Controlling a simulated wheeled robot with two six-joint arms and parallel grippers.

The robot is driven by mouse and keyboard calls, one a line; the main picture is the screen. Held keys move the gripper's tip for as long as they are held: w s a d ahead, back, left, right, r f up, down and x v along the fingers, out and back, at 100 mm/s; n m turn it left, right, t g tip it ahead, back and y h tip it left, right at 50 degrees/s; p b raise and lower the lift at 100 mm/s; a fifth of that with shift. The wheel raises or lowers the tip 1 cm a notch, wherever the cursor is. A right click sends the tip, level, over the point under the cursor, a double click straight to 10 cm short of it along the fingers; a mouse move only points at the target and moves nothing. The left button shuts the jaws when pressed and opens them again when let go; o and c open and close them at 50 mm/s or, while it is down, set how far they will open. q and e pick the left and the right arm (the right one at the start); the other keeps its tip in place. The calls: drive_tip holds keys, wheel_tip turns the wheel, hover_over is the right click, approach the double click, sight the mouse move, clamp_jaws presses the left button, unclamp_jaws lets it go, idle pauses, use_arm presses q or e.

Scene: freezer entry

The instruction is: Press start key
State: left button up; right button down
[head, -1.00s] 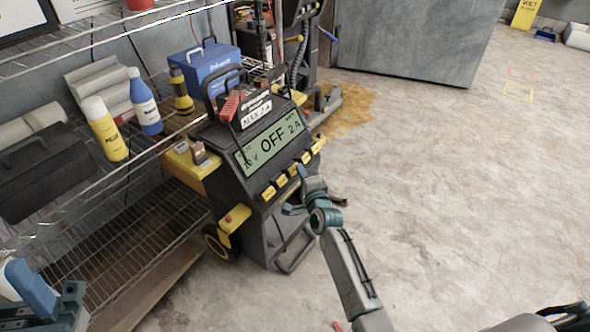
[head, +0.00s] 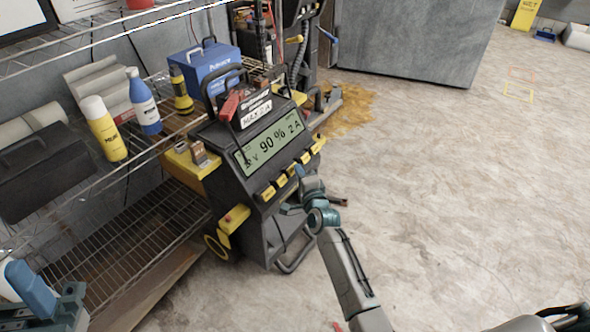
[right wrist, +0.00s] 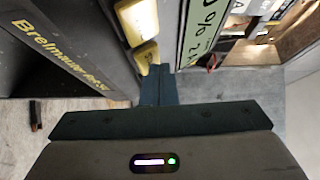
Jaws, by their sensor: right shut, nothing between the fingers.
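The dark wheeled battery charger (head: 262,215) stands beside the shelf. Its green display (head: 272,144) reads 90 % and 2 A. A row of yellow keys (head: 281,181) runs along the front edge below the display. My right gripper (head: 299,174) is at the right part of this row, partly hiding it. In the right wrist view its shut fingers (right wrist: 156,84) are empty, with tips close to a yellow key (right wrist: 146,57); I cannot tell whether they touch it.
The wire shelf (head: 120,232) at left carries a yellow bottle (head: 104,130), a blue bottle (head: 144,103) and a blue box (head: 210,62). A grey block (head: 420,40) stands at the back.

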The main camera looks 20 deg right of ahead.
drive_tip(key=shift+r, duration=0.1)
drive_tip(key=shift+s+d+r+p, duration=0.4)
drive_tip(key=shift+s+d+p, duration=0.05)
drive_tip(key=shift+s+p, duration=0.1)
drive_tip(key=s+d+r+p, duration=0.2)
drive_tip(key=s+p, duration=0.1)
drive_tip(key=shift+s+d+r, duration=0.2)
drive_tip(key=shift+d+r, duration=0.15)
idle(0.4)
idle(0.6)
